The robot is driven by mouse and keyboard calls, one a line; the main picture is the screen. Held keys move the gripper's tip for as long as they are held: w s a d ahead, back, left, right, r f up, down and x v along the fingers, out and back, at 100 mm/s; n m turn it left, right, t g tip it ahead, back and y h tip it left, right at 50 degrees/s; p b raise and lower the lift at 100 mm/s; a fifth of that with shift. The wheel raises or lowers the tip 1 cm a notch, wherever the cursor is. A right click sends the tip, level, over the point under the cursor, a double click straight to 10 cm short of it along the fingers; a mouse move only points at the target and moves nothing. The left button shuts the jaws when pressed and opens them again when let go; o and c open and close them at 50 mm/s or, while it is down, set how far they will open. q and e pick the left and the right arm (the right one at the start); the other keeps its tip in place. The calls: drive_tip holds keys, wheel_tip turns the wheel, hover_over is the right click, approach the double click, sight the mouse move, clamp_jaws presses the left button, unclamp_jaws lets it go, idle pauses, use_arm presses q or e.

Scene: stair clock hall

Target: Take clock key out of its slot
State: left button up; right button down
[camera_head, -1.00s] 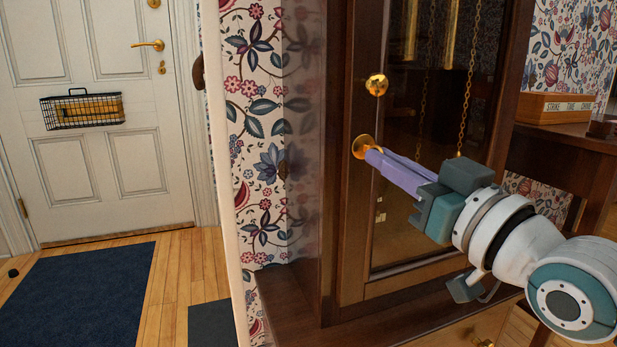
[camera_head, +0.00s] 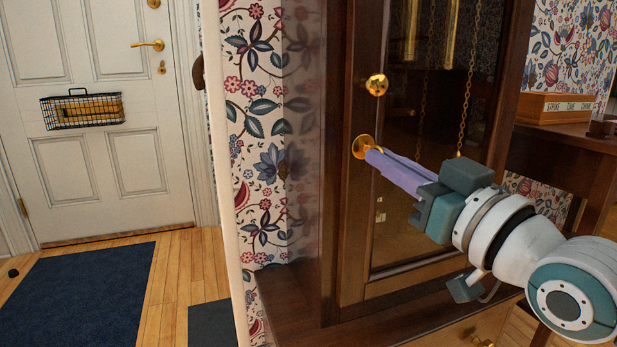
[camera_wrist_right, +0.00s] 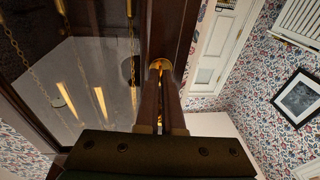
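The clock key is brass and mostly hidden between the fingertips of my right gripper (camera_head: 370,154). The brass round (camera_head: 361,146) around its slot shows on the dark wooden frame of the clock door. In the right wrist view the two fingers (camera_wrist_right: 160,76) lie close together and reach this brass round (camera_wrist_right: 164,65). My right gripper appears shut on the key, at the slot. How deep the key sits cannot be told. My left gripper is not in view.
A brass knob (camera_head: 376,85) sits on the clock door just above the slot. The glass behind it shows hanging chains (camera_head: 467,80). A wooden box (camera_head: 553,107) stands on a side table at right. A white door (camera_head: 105,170) and blue mat (camera_head: 75,295) are at left.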

drive_tip(key=p+v, duration=0.3)
drive_tip(key=v, duration=0.3)
drive_tip(key=shift+p, duration=0.35)
idle(0.8)
